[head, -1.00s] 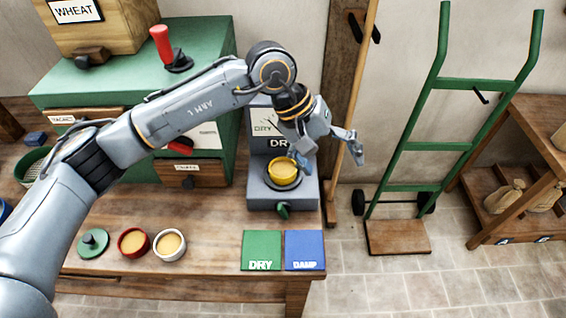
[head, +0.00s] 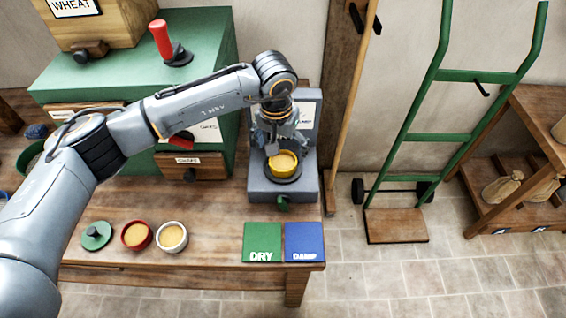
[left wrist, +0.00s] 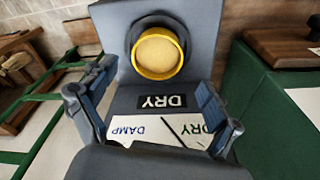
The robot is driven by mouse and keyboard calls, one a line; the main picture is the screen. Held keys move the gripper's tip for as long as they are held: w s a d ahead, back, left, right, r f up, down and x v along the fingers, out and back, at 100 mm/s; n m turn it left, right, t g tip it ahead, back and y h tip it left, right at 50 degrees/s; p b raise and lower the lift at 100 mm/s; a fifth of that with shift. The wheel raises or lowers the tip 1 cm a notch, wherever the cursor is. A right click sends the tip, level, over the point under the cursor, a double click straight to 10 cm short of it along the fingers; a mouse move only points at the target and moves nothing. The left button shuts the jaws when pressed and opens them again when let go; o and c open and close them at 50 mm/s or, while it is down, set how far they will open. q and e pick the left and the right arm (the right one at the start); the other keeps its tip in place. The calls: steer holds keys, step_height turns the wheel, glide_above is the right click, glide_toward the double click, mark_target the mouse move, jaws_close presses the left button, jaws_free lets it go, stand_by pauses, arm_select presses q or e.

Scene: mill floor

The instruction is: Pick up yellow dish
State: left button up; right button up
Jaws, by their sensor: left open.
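The yellow dish (head: 283,163), filled with tan meal, sits on the round plate of the grey moisture meter (head: 256,187). My left gripper (head: 274,145) is above and just behind the dish in the head view, pointing down. In the left wrist view the dish (left wrist: 157,53) shows beyond the gripper (left wrist: 150,100), whose fingers are spread wide with nothing between them. The fingers appear clear of the dish. The meter's dial face with DRY and DAMP marks shows below the dish there. My right gripper is not in view.
Green DRY (head: 262,242) and blue DAMP (head: 304,242) mats lie front right. A broom handle (head: 350,110) stands right of the meter.

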mark_target(283, 167)
arm_select(q)
steer(key=f, duration=0.1)
steer(key=f+p, duration=0.1)
steer(key=f, duration=0.1)
steer(key=shift+d+f, duration=0.25)
steer(key=shift+f, duration=0.55)
steer(key=c, duration=1.3)
